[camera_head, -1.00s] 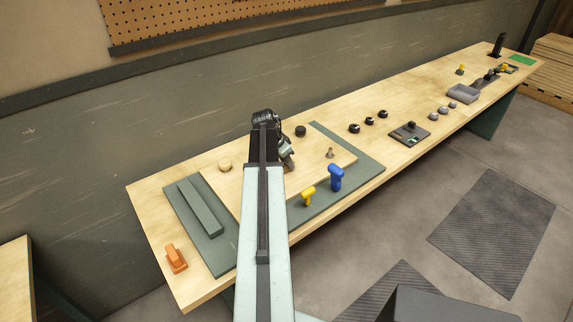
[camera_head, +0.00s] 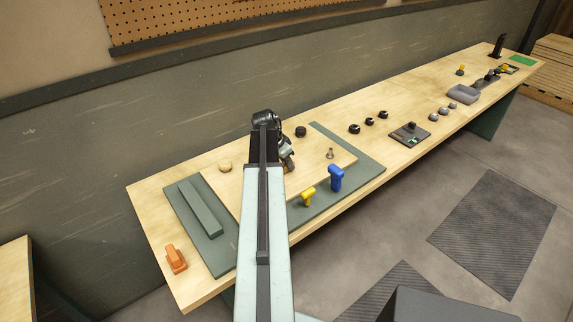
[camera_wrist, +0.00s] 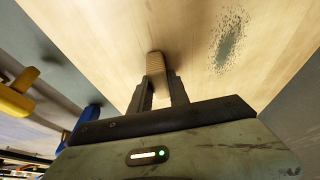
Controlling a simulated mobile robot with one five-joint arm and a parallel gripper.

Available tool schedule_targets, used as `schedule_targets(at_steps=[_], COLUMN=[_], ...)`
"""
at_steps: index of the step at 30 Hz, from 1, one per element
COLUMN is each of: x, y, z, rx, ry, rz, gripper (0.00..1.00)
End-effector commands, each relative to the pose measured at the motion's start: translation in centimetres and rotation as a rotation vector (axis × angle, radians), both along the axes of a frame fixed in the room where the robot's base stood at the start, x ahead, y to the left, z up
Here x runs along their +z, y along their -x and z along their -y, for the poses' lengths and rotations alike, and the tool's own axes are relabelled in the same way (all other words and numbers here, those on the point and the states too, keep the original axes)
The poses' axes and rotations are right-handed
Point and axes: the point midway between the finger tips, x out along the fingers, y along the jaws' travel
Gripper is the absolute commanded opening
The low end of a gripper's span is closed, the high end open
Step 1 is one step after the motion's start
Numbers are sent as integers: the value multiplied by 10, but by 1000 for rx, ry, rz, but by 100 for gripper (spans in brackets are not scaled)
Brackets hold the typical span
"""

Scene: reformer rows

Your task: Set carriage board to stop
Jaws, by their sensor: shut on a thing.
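The carriage board is a pale wooden board (camera_head: 320,150) on a grey-green base (camera_head: 367,168) at the near end of the bench. A long green block (camera_head: 200,208) lies on the base, left of the board. In the wrist view my gripper (camera_wrist: 158,88) is shut on a small rounded wooden peg (camera_wrist: 155,63) that stands out from the pale board (camera_wrist: 110,40). A dark speckled patch (camera_wrist: 231,42) marks the board beside the gripper.
A yellow handle (camera_head: 308,196) and a blue handle (camera_head: 336,178) stand at the board's near edge. An orange piece (camera_head: 176,259) sits at the left corner.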

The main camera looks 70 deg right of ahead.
Motion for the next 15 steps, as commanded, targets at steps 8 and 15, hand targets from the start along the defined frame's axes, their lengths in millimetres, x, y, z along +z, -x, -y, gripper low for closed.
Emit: schedule_targets(at_steps=[8, 15], x=[1, 1], y=[-3, -7], z=[2, -4], rx=[4, 5], ry=[6, 7], rz=[4, 5], gripper=[0, 0])
